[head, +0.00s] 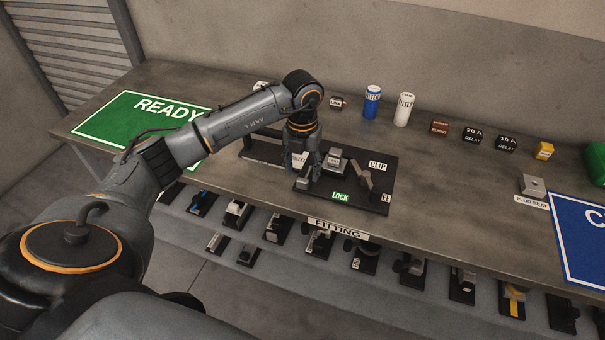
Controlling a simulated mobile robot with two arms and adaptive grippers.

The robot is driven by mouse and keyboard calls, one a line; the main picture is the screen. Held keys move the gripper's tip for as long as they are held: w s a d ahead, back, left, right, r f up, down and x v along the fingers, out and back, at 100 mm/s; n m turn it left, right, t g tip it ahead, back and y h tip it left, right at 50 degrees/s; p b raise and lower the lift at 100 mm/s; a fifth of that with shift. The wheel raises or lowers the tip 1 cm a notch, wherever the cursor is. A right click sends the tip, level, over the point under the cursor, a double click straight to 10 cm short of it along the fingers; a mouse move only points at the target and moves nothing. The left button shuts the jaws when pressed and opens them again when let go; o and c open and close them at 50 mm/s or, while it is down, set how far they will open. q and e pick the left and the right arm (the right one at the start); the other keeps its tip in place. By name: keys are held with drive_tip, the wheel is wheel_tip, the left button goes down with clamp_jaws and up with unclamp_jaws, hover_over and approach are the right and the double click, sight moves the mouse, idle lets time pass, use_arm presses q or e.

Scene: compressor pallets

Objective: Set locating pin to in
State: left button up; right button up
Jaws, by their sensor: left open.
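A black fixture board (371,203) lies near the front edge of the bench, with labels CLIP (378,165) and a green LOCK (340,196). It carries a grey block (334,160) and a small metal lever-like part (366,178). I cannot tell which part is the locating pin or how it is set. My left gripper (306,172) points down over the board's left side, beside the grey block. Its fingers are open, small and dark, and they partly hide the board and a white label there. My right gripper is not in view.
A green READY mat (130,125) lies at left. A blue filter can (372,101), a white filter can (404,108) and relays (474,136) stand along the back. A plug seat (533,186) and blue mat (583,245) are at right. Several small fixtures sit on a lower shelf.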

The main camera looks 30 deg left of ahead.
sight(303, 180)
use_arm(q)
drive_tip(key=shift+f, duration=1.65)
clamp_jaws()
